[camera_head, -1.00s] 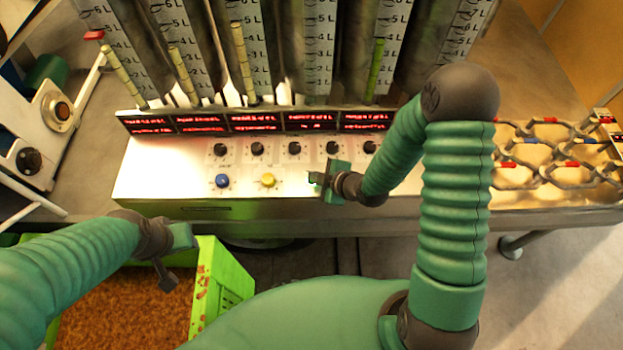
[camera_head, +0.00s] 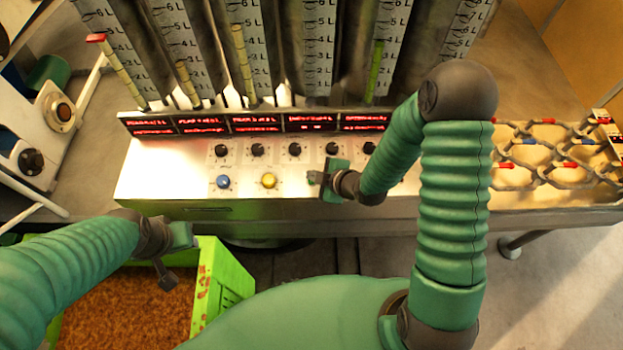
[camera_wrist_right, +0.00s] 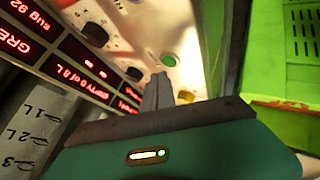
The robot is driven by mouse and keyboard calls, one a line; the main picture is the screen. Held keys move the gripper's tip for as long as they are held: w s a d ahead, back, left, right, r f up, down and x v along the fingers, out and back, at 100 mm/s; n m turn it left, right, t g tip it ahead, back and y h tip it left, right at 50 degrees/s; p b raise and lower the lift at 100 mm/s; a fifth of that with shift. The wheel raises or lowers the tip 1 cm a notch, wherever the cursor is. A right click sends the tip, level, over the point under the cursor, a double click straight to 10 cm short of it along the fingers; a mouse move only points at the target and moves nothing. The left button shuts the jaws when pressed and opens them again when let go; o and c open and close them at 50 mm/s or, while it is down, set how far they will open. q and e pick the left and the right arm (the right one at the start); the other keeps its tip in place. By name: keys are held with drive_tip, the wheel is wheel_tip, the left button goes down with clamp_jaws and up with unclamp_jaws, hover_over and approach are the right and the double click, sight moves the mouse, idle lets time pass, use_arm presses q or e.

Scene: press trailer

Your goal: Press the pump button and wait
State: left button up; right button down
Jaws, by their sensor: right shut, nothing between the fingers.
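The control panel (camera_head: 150,170) carries a blue button (camera_head: 223,182), a yellow button (camera_head: 268,181) and a row of black knobs (camera_head: 295,149). My right gripper (camera_head: 316,178) is over the panel, right of the yellow button, and covers the spot beneath it in the head view. In the right wrist view its fingers (camera_wrist_right: 166,90) are shut and empty, close to a green round button (camera_wrist_right: 168,60); I cannot tell whether they touch it. My left gripper (camera_head: 178,258) hangs in front of the panel over the green crate; its jaw opening is unclear.
Red-lit displays (camera_head: 255,122) run along the panel's back, below several tall graduated columns (camera_head: 320,50) with yellow or green levels. A green crate (camera_head: 228,275) of brown grains stands at lower left. A metal lattice (camera_head: 550,150) lies at right.

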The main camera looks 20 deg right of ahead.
drive_tip(key=shift+r+p, duration=1.9)
drive_tip(key=shift+r, duration=0.6)
drive_tip(key=shift+r, duration=0.1)
wheel_tip(320, 180, up, 10)
drive_tip(key=p, duration=0.8)
